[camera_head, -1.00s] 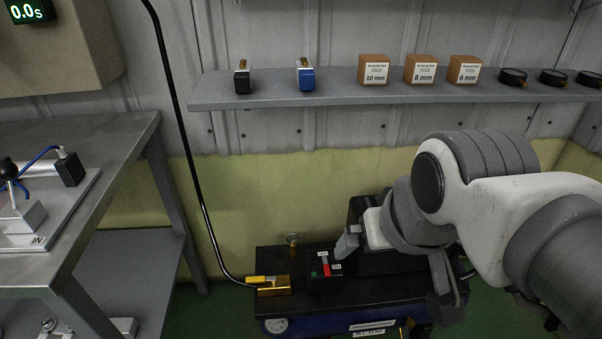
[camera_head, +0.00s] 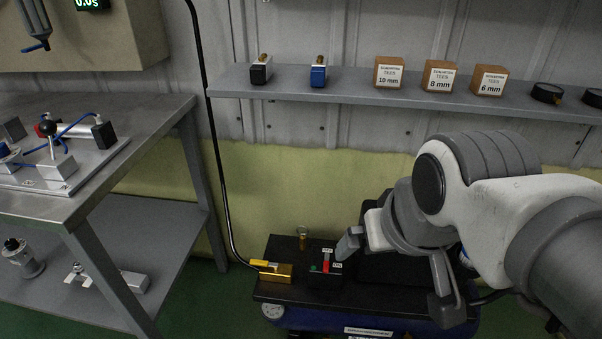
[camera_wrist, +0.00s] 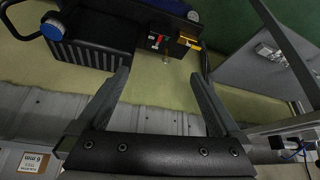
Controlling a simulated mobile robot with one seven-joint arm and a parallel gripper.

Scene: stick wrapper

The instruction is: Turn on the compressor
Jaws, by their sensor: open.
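The compressor has a black top plate (camera_head: 395,300) over a blue tank (camera_head: 315,318) and stands low by the wall. A small black switch box (camera_head: 324,275) with a red lever (camera_head: 327,262), small labels and a green spot sits on the plate; it also shows in the wrist view (camera_wrist: 156,42). A brass block with a yellow part (camera_head: 270,270) lies left of it. My gripper (camera_head: 395,270) is open and empty, right of the switch box in the head view. In the wrist view its spread fingers (camera_wrist: 160,85) point toward the compressor, with the switch box apart from them.
A metal workbench (camera_head: 100,195) stands at the left, with fittings on its top and lower shelf. A wall shelf (camera_head: 350,93) above holds small valves, labelled boxes and black round parts. A black hose (camera_head: 215,150) runs down to the brass block.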

